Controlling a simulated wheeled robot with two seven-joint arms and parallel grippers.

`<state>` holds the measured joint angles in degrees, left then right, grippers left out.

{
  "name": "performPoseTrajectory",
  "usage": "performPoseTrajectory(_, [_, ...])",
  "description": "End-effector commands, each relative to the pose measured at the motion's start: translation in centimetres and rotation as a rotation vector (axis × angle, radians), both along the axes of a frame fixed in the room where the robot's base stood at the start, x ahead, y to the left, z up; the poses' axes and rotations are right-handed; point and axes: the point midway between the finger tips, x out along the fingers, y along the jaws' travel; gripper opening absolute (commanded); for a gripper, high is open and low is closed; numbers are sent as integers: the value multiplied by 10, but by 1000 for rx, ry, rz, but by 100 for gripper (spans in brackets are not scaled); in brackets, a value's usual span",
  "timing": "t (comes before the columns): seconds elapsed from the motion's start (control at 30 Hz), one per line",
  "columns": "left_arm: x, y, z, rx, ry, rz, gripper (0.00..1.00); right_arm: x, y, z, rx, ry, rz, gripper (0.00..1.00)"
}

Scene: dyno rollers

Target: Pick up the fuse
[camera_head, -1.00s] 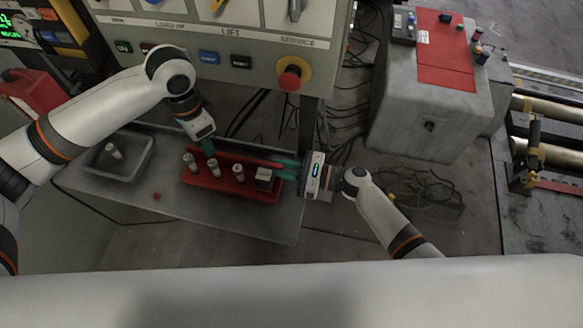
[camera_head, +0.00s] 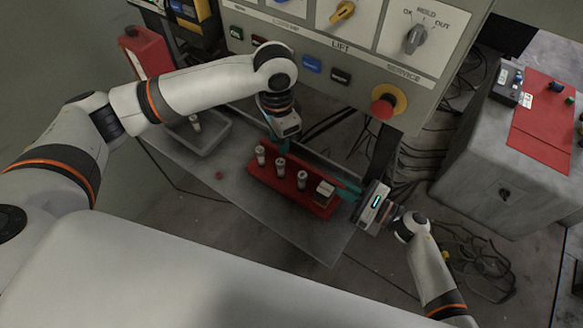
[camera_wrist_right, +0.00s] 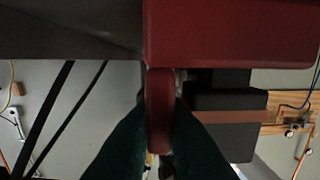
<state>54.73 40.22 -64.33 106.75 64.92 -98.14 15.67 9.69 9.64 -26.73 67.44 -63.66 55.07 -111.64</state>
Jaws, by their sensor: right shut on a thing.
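Three upright fuses, pale cylinders, stand in a row in the red tray (camera_head: 318,207): a left one (camera_head: 260,155), a middle one (camera_head: 281,166) and a right one (camera_head: 302,179). Another fuse (camera_head: 195,123) is in the grey bin (camera_head: 212,140) at the left. My right gripper (camera_head: 349,190) is at the tray's right end. In the right wrist view its green fingers are shut on a red handle (camera_wrist_right: 159,110) of the tray. My left gripper (camera_head: 272,134) points down at the tray's back left edge. Its fingertips are too small and partly hidden to judge.
The tray and bin rest on a grey table (camera_head: 235,185). A small pale block (camera_head: 325,190) sits at the tray's right end. A control panel (camera_head: 340,45) with a red stop button (camera_head: 384,104) rises behind. A grey cabinet (camera_head: 490,140) stands at the right.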

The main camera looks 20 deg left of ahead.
Motion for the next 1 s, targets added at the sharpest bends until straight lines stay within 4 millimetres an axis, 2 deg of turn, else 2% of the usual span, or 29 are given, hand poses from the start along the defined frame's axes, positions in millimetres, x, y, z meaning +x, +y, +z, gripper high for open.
performPoseTrajectory(0.3, [1, 1, -4, -4, 1, 699, 33, 0, 0, 0, -1, 0, -1, 0])
performPoseTrajectory(0.5, [1, 4, -6, -3, 4, 1068, 33, 0, 0, 0, -1, 0, -1, 0])
performPoseTrajectory(0.6, [2, 5, -6, -2, 4, 1180, 33, 0, -1, 0, -1, 0, -1, 0])
performPoseTrajectory(0.77, [1, 6, -14, 1, 6, 1260, 33, 0, -1, 0, -1, 0, -1, 0])
performPoseTrajectory(1.0, [1, 6, -55, 4, 5, 1265, 33, 0, -1, 0, -1, 0, -1, 0])
